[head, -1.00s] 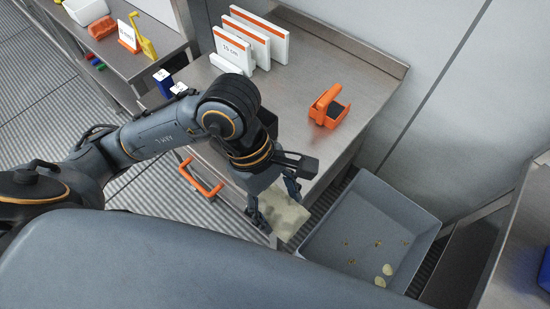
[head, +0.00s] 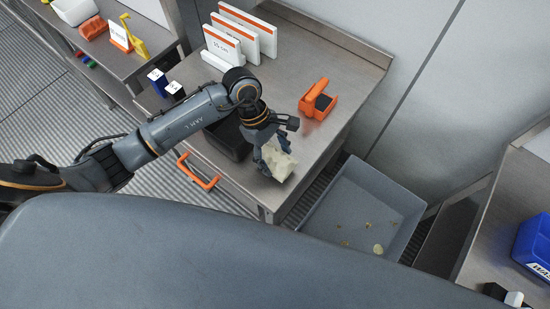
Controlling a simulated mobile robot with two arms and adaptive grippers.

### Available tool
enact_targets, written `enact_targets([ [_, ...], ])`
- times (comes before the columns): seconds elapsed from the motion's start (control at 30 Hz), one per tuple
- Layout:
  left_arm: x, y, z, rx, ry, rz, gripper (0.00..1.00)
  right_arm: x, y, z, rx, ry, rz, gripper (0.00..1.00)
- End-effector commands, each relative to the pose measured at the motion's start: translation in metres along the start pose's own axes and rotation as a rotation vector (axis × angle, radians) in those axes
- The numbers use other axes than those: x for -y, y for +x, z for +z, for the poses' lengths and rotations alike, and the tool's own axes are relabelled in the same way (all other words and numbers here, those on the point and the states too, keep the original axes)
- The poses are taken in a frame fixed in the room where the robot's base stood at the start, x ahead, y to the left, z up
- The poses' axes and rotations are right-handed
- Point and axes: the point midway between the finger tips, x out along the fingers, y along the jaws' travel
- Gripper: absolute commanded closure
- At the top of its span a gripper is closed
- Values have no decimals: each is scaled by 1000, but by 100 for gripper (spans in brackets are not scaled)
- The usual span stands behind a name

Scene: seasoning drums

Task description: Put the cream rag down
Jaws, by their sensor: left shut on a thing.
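The cream rag (head: 281,160) is a pale, crumpled cloth in the head view. My left gripper (head: 272,155) is shut on it and holds it over the front right part of the steel table (head: 290,85). I cannot tell whether the rag touches the tabletop. My right gripper is not in view.
An orange tool (head: 318,99) stands just behind the rag. A black bin (head: 230,140) lies left of my gripper, and white boards (head: 240,35) stand at the back. A grey tray (head: 370,205) with small chips is at the right. An orange handle (head: 197,172) sticks out in front.

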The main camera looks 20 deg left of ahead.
Motion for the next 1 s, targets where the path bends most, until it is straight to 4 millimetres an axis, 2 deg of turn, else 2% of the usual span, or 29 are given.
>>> enact_targets([
  [0.03, 2, 4, 0, 4, -5, -7, 60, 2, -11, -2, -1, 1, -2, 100],
  [0.17, 2, 20, -6, 4, -3, -4, 60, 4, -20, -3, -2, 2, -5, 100],
  [0.6, 1, 30, -12, 0, 0, -1, 60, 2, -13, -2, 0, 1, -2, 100],
  [0.63, 1, 29, -11, 1, 0, -1, 29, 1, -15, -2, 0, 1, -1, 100],
  [0.7, 1, 28, -11, 1, 0, -1, 14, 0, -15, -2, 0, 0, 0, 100],
  [0.73, 1, 28, -11, 1, 0, -1, 12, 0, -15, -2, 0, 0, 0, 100],
  [1.0, 1, 28, -11, 1, 0, -1, 12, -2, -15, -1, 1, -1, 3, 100],
])
